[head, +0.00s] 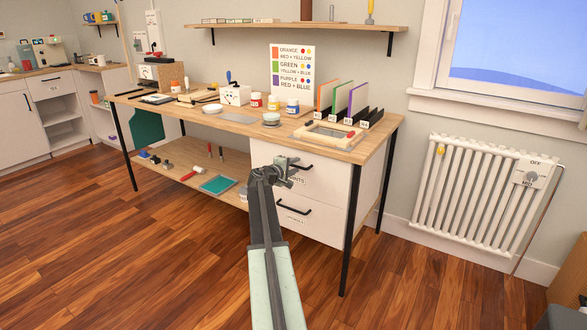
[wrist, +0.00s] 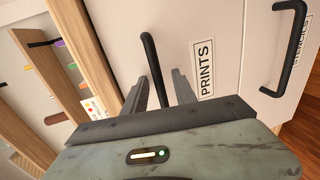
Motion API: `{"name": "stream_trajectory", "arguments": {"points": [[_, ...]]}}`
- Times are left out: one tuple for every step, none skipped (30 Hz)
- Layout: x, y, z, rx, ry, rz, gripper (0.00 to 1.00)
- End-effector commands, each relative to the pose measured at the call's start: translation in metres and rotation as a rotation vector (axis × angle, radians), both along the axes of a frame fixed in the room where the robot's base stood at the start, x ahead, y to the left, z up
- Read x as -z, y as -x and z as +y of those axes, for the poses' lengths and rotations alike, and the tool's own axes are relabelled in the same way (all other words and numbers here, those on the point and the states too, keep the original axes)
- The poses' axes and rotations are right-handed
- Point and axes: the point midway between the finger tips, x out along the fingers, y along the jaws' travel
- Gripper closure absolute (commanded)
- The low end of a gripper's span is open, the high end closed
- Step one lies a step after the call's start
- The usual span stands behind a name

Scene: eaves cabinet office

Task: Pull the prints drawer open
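The prints drawer (head: 315,184) is the upper white drawer under the right end of the desk, and its front looks flush with the cabinet. Its black bar handle (wrist: 151,60) runs between my two fingers in the wrist view, beside the PRINTS label (wrist: 203,68). In the head view the handle (head: 302,167) is partly hidden by my gripper (head: 284,171). My gripper (wrist: 160,88) is open, with a finger on each side of the handle and small gaps showing. The handle's near end is hidden behind my gripper body.
The lower drawer, labelled STENCILS (wrist: 299,40), has its own black handle (head: 294,208). The wooden desktop (head: 340,157) overhangs above, bearing a framed screen (head: 328,135) and jars. A black desk leg (head: 350,230) stands right of the drawers. The floor in front is clear.

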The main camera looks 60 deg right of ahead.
Motion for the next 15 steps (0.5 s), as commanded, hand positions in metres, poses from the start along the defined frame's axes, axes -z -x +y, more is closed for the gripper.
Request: {"name": "stream_trajectory", "arguments": {"points": [[-0.0002, -0.0001, 0.0003, 0.000, 0.000, 0.000, 0.67], [-0.0002, -0.0002, 0.0005, 0.000, 0.000, 0.000, 0.75], [-0.0002, -0.0002, 0.0005, 0.000, 0.000, 0.000, 0.86], [-0.0002, -0.0003, 0.0006, 0.000, 0.000, 0.000, 0.95], [-0.0001, -0.0003, 0.0006, 0.000, 0.000, 0.000, 1.00], [-0.0001, -0.0004, 0.0007, 0.000, 0.000, 0.000, 1.00], [-0.0002, -0.0005, 0.0008, -0.001, 0.000, 0.000, 1.00], [-0.0002, -0.0006, 0.0009, -0.001, 0.000, 0.000, 1.00], [-0.0002, -0.0006, 0.0009, -0.001, 0.000, 0.000, 1.00], [-0.0002, -0.0007, 0.0010, -0.001, 0.000, 0.000, 1.00], [-0.0001, -0.0007, 0.0010, -0.001, 0.000, 0.000, 1.00], [-0.0001, -0.0008, 0.0011, -0.001, 0.000, 0.000, 1.00], [-0.0001, -0.0009, 0.0011, -0.001, 0.000, 0.000, 1.00], [-0.0001, -0.0009, 0.0012, -0.001, 0.000, 0.000, 1.00], [-0.0001, -0.0010, 0.0012, -0.001, 0.000, 0.000, 1.00]]}}
